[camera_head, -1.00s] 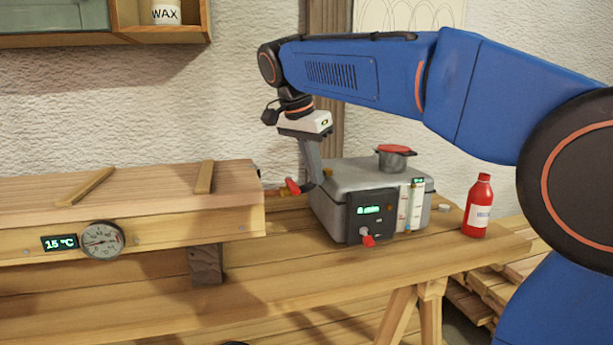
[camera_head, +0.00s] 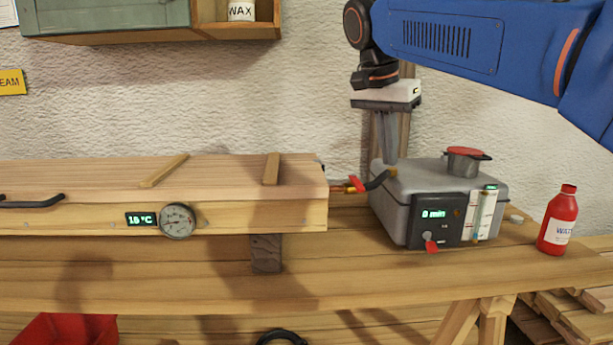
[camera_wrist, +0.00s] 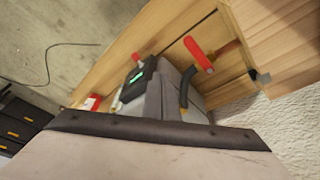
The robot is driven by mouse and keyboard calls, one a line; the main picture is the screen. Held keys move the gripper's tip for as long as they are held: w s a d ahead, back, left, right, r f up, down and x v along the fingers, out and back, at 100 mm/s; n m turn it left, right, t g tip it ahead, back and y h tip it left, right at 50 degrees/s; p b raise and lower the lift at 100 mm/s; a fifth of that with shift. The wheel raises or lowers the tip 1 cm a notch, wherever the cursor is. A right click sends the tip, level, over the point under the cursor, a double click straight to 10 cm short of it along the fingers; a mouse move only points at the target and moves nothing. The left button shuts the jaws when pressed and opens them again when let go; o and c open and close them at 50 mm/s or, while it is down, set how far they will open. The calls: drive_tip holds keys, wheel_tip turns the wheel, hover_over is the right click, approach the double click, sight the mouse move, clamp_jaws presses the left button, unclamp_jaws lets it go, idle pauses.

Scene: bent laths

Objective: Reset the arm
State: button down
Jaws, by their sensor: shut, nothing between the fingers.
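My gripper (camera_head: 390,160) hangs from the blue arm with its fingers pointing down and pressed together, with nothing between them. In the head view it is in front of the wall and post, its tips just above the back left part of the grey steam generator box (camera_head: 400,212). I cannot tell whether the tips touch it.
A long wooden steam box (camera_head: 100,185) lies left, with a dial gauge (camera_head: 177,221) and an 18 °C display (camera_head: 141,219). A red-handled valve (camera_head: 355,185) sits between the boxes. A cabinet (camera_head: 105,15) hangs above left.

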drive_tip(key=s+d+f+n+t+y, duration=0.1)
drive_tip(key=s+d+f+n, duration=0.1)
drive_tip(key=s+f, duration=0.6)
drive_tip(key=s+d+f+n+y, duration=0.1)
drive_tip(key=s+d+f+n, duration=0.2)
drive_tip(key=s+f, duration=0.5)
drive_tip(key=s+d+f+n+t, duration=0.1)
drive_tip(key=s+d+f+n, duration=0.2)
drive_tip(key=f, duration=1.3)
drive_tip(key=s+n, duration=0.2)
drive_tip(key=s, duration=0.3)
drive_tip(key=shift+f+t+y, duration=0.3)
drive_tip(key=shift+y, duration=0.1)
drive_tip(key=shift+w, duration=0.1)
